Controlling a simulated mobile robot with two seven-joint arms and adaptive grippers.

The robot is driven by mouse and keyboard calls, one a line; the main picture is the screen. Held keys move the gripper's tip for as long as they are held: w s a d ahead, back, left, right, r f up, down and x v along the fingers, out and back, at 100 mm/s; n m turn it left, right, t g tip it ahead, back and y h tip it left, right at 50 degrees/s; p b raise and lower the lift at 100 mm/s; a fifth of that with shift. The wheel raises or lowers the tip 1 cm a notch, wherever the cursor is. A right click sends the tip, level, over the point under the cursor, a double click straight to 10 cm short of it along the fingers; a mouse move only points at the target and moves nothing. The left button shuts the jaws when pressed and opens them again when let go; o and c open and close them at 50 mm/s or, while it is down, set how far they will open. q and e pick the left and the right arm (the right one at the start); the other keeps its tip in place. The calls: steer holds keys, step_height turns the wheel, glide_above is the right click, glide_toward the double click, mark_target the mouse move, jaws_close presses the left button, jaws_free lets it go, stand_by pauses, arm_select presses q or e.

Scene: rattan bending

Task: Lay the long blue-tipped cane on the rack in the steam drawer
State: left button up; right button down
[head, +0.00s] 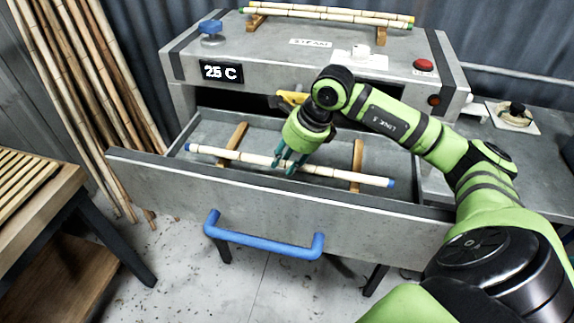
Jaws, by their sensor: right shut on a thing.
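The long blue-tipped cane (238,156) is pale, with a blue tip at each end. It lies across the two wooden bars of the rack (357,166) inside the open steam drawer (270,203), or just above them; I cannot tell if it touches. My right gripper (286,165) is shut around the middle of the cane, pointing down into the drawer. The drawer is pulled out, with a blue handle (262,245) on its front. My left gripper is not in view.
Tall canes (85,80) lean at left, beside a wooden table (60,190).

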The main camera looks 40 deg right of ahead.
step_height(320, 180, down, 3)
steer(key=shift+s+r+p, duration=0.1)
steer(key=shift+r+p, duration=0.1)
steer(key=shift+p, duration=0.3)
steer(key=shift+f, duration=0.5)
steer(key=shift+f, duration=0.1)
steer(key=c, duration=0.9)
jaws_free()
steer(key=shift+c, duration=0.2)
